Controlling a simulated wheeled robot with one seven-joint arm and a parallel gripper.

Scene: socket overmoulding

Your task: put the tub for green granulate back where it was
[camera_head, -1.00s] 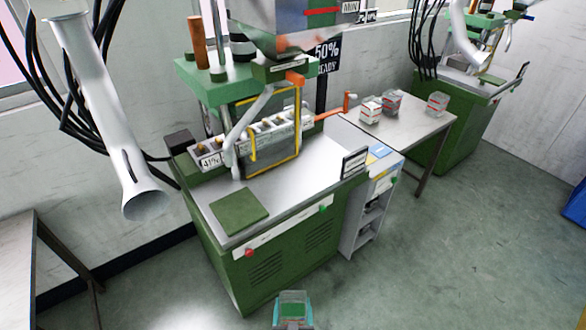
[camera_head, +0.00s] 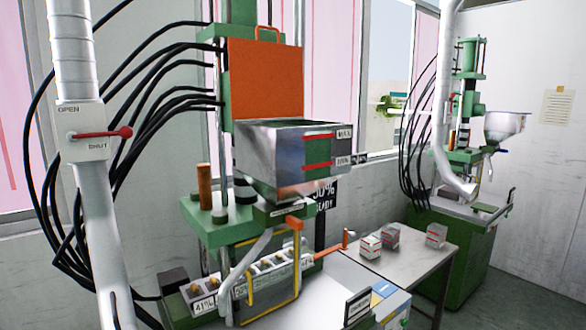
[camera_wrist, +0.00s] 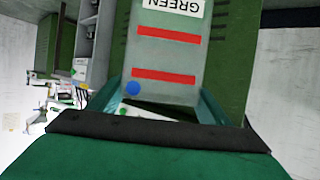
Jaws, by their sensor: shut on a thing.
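The tub for green granulate (camera_wrist: 165,55) is in the wrist view, with a white label reading GREEN upside down, two red stripes and a blue dot. My gripper (camera_wrist: 158,100) is shut on it, with a teal finger on each side. The top of the tub and its inside are out of view. Neither the tub nor my gripper shows in the head view.
The green moulding machine (camera_head: 205,232) carries a metal hopper (camera_head: 265,155). A white pipe with a red lever (camera_head: 100,134) hangs at left.

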